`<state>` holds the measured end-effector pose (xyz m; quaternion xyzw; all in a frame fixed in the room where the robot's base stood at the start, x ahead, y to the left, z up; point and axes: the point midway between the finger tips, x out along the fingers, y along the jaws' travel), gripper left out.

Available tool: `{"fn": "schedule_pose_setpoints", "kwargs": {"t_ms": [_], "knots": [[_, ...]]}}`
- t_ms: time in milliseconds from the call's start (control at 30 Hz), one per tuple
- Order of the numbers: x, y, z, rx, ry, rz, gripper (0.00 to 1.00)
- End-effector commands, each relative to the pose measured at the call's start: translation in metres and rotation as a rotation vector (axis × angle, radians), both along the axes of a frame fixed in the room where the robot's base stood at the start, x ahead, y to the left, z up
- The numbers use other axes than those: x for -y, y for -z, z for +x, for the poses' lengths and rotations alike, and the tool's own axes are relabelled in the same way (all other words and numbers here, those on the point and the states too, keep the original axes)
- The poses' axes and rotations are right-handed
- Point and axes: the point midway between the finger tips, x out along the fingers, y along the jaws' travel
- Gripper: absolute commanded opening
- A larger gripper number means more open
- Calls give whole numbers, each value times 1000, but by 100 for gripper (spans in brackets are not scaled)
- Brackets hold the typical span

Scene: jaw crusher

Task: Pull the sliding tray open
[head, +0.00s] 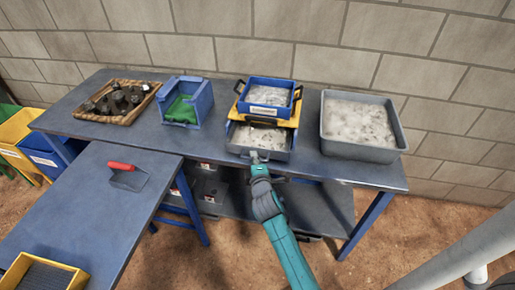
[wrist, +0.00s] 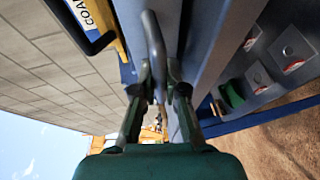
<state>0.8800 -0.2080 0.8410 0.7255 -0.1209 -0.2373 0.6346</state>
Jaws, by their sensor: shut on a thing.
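The sliding tray (head: 258,152) is a grey-blue tray holding pale grey material, low in a yellow frame (head: 240,112) on the back table. It sticks out toward me from under a blue top tray (head: 266,108). Its front handle, a grey bar (wrist: 153,40), stands off the tray front in the wrist view. My gripper (head: 258,160) is at the handle, and in the wrist view its two fingers (wrist: 161,90) are shut around the bar. The back of the sliding tray is hidden under the frame.
A large grey bin (head: 361,148) stands to the right on the blue table (head: 100,128). A blue box with green inside (head: 187,101) and a wicker tray (head: 132,116) of dark lumps stand left. A red-handled scraper (head: 128,177) lies on the nearer table. Shelf space lies below.

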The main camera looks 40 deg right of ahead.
Motion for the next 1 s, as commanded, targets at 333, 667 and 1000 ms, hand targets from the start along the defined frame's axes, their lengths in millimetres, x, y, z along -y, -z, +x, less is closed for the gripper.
{"fn": "schedule_pose_setpoints", "kwargs": {"t_ms": [333, 667, 1000], "knots": [[-32, 1, -26, -2, 0, 1, 0], [-32, 1, -26, -2, 1, 1, 23], [-33, 0, -28, -1, 0, 0, 23]]}}
